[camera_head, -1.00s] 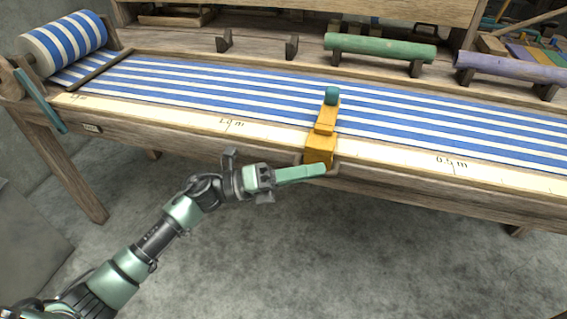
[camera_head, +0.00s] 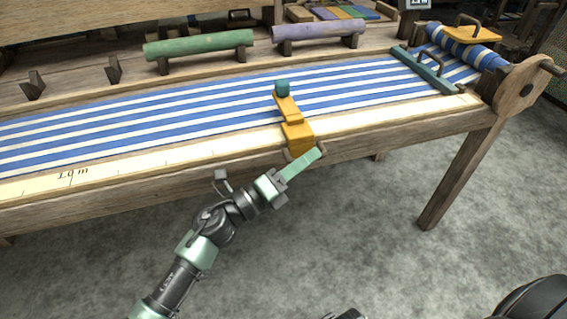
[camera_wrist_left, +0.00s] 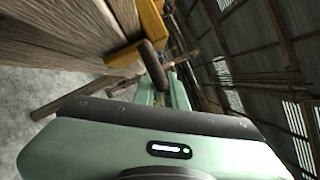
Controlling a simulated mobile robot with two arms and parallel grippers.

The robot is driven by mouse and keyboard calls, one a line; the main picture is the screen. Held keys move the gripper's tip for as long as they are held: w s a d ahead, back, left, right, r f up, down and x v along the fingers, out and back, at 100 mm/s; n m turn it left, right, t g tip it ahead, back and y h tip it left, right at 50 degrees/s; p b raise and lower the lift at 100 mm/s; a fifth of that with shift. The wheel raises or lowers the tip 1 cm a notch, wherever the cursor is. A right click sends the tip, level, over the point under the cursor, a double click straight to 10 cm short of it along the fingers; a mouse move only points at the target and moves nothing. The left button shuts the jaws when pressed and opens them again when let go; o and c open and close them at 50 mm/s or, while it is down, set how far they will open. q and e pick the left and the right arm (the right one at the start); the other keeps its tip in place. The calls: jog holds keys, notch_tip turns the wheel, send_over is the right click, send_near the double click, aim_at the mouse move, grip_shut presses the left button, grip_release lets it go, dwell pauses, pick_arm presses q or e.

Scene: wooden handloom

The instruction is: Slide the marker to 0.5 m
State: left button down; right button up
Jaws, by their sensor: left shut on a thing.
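The marker (camera_head: 297,136) is a yellow slider with a teal knob (camera_head: 282,87), set across the front rail of the loom and over the edge of the striped cloth. My left gripper (camera_head: 306,161) is at its front end, below the rail, shut on the marker's dark handle. In the left wrist view the handle (camera_wrist_left: 153,63) sits at the pale green fingers, with the marker's yellow body (camera_wrist_left: 150,20) beyond. The cream scale strip (camera_head: 150,163) shows a 1.0 m label (camera_head: 72,174) well left of the marker. No 0.5 m label is readable now. My right gripper is not in view.
Blue and white cloth (camera_head: 180,109) covers the bed. A teal bar (camera_head: 427,72) crosses it near the cloth roll (camera_head: 465,48) at the right end. Green (camera_head: 198,45) and purple (camera_head: 318,31) rollers stand behind. The strip right of the marker is clear.

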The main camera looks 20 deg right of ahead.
pick_arm(q)
jog(key=shift+d, duration=0.45)
jog(key=c, duration=1.5)
grip_release()
jog(key=shift+o, duration=0.2)
jog(key=shift+a, duration=0.1)
jog(key=v, duration=0.7)
jog(key=shift+a, duration=0.35)
jog(key=shift+s, duration=0.1)
